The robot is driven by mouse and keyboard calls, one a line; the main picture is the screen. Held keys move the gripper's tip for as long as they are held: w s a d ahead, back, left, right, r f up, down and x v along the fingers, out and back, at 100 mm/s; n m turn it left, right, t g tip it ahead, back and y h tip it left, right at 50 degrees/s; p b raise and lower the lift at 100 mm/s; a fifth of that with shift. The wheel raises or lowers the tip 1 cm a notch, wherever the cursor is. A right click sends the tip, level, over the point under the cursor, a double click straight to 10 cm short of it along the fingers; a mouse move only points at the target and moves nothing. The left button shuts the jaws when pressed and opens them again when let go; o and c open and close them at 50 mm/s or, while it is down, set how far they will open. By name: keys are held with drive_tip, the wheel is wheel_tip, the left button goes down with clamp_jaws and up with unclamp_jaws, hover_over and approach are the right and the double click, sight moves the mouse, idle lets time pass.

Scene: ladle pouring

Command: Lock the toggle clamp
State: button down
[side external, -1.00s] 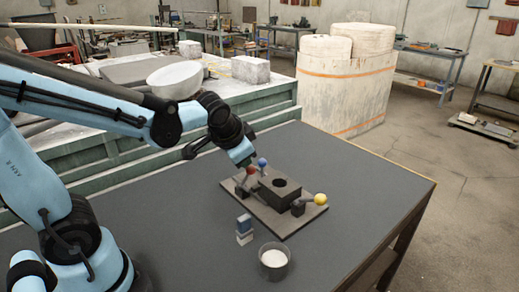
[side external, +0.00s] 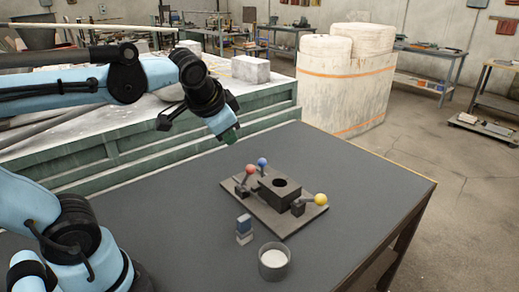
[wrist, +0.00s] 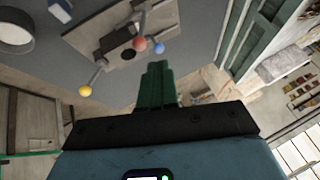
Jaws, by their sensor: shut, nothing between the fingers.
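The clamp fixture is a dark block (side external: 280,187) with a round hole, on a flat base plate (side external: 262,222) on the table. Levers with a red knob (side external: 250,169), a blue knob (side external: 262,162) and a yellow knob (side external: 320,199) stand around the block. In the wrist view the red knob (wrist: 140,44), blue knob (wrist: 159,48) and yellow knob (wrist: 85,91) also show. My gripper (side external: 231,137) is shut and empty, above and behind the fixture, apart from the knobs. Its green fingers (wrist: 157,80) are together in the wrist view. Whether each lever is locked I cannot tell.
A small blue and grey block (side external: 244,229) stands in front of the base plate. The dark table (side external: 350,185) is clear to the right. A green-sided bench (side external: 150,150) stands behind.

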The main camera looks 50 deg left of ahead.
drive_tip(key=shift+d+v, duration=0.15)
drive_tip(key=shift+v, duration=0.75)
drive_tip(key=shift+d+v, duration=0.15)
drive_tip(key=shift+v, duration=0.75)
drive_tip(key=shift+f, duration=0.15)
drive_tip(key=s+d+f+n+t+h, duration=0.1)
drive_tip(key=d+f+h, duration=0.2)
drive_tip(key=f, duration=0.6)
drive_tip(key=shift+d+n, duration=0.4)
drive_tip(key=shift+d, duration=0.15)
drive_tip(key=shift+s+f, duration=0.1)
drive_tip(key=shift+f, duration=0.05)
